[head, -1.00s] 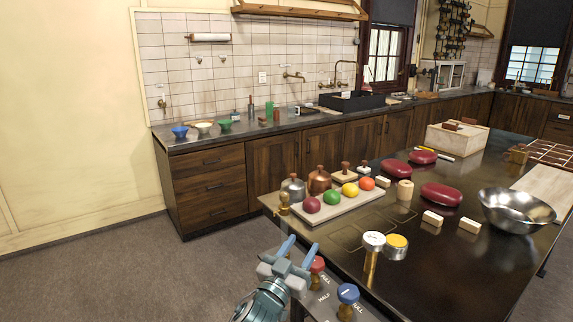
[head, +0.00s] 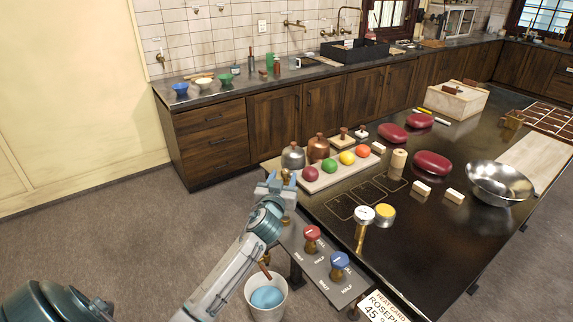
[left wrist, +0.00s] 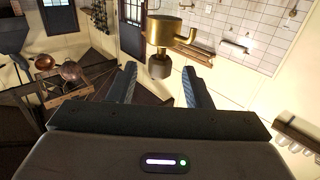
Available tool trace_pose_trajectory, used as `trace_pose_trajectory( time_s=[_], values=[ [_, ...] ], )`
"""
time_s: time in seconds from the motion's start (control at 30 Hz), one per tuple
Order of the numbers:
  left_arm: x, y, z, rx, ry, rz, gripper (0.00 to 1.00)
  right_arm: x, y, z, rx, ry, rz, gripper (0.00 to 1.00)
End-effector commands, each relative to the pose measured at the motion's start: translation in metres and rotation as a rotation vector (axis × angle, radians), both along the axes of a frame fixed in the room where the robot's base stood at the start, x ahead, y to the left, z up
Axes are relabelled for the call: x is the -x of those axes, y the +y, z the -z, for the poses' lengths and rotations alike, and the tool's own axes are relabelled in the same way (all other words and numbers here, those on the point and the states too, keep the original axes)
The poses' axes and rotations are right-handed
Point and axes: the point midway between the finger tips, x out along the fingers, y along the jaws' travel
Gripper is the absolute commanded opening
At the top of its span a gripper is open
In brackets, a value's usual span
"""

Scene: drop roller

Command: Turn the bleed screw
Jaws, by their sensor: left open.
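My left gripper (head: 275,186) is at the table's near left corner, beside the heating panel. In the left wrist view its two blue-grey fingers (left wrist: 158,84) stand apart with nothing between them. Beyond the fingertips is a brass fitting (left wrist: 163,30) with a side spout and a dark knob (left wrist: 160,66) under it. This looks like the bleed screw, but I cannot be sure. The knob lines up with the gap between the fingers and appears apart from them. In the head view my gripper mostly hides this fitting. My right gripper is not in view.
A red knob (head: 312,233) and a blue knob (head: 339,262) stand on the grey panel. A white bucket (head: 266,304) with blue contents is below.

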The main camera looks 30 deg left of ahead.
Motion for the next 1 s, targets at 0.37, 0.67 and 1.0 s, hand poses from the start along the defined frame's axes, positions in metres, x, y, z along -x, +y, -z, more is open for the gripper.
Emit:
trace_pose_trajectory(
  time_s=[0.37, 0.67, 1.0],
  values=[
    [-0.043, 0.016, -0.001, 0.002, -0.001, 0.001, 0.45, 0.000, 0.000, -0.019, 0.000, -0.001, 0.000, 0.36],
    [-0.046, 0.017, 0.000, 0.001, -0.001, 0.002, 0.45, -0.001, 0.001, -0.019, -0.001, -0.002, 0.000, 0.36],
    [-0.046, 0.017, 0.000, 0.001, -0.001, 0.002, 0.00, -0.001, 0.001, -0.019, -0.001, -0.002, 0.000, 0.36]
  ],
)
